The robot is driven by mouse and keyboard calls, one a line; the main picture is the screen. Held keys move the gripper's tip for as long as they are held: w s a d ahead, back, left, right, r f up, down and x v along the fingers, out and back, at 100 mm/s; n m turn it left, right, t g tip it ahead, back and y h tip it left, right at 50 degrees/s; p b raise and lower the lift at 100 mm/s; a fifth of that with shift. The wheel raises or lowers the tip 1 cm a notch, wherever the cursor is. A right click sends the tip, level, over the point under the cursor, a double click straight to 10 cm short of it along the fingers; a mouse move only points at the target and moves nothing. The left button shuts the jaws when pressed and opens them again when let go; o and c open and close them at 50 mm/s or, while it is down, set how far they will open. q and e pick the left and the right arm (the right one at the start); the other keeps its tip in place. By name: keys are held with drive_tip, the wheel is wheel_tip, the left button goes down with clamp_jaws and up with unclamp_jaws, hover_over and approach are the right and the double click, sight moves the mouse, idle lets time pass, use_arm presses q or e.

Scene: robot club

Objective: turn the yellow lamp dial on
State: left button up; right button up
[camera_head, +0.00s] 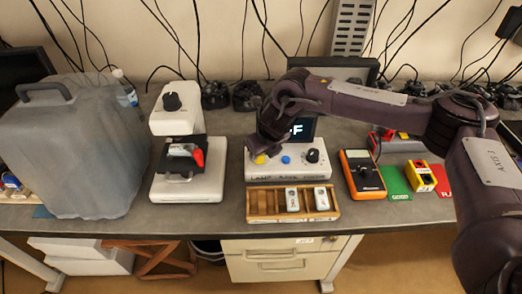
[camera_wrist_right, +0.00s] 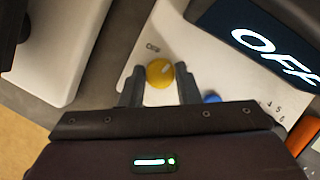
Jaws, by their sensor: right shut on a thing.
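The yellow lamp dial (camera_head: 260,159) is on the sloped front of a white control box (camera_head: 287,172). In the right wrist view, the yellow dial (camera_wrist_right: 159,73) lies between the fingertips of my right gripper (camera_wrist_right: 160,78), with a pale pointer mark at its upper right. The gripper is shut on the dial. In the head view my right gripper (camera_head: 266,148) is over the left end of the box and partly hides it. The display (camera_wrist_right: 262,42) reads OFF. My left gripper is not in view.
A blue button (camera_wrist_right: 211,98) and a black knob (camera_head: 313,156) share the box. A wooden tray (camera_head: 264,205) stands in front. A white device (camera_head: 180,120) and a grey canister (camera_head: 75,150) stand left. An orange multimeter (camera_head: 361,174) lies right.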

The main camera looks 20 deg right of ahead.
drive_tip(key=m, duration=0.2)
drive_tip(key=m+h+p, duration=0.1)
drive_tip(key=shift+w+a+r, duration=0.1)
drive_tip(key=shift+r, duration=0.15)
drive_tip(key=shift+m+h+p, duration=0.7)
drive_tip(key=shift+m+p, duration=0.15)
drive_tip(key=shift+m, duration=0.85)
drive_tip(key=o, duration=1)
drive_tip(key=shift+f, duration=0.2)
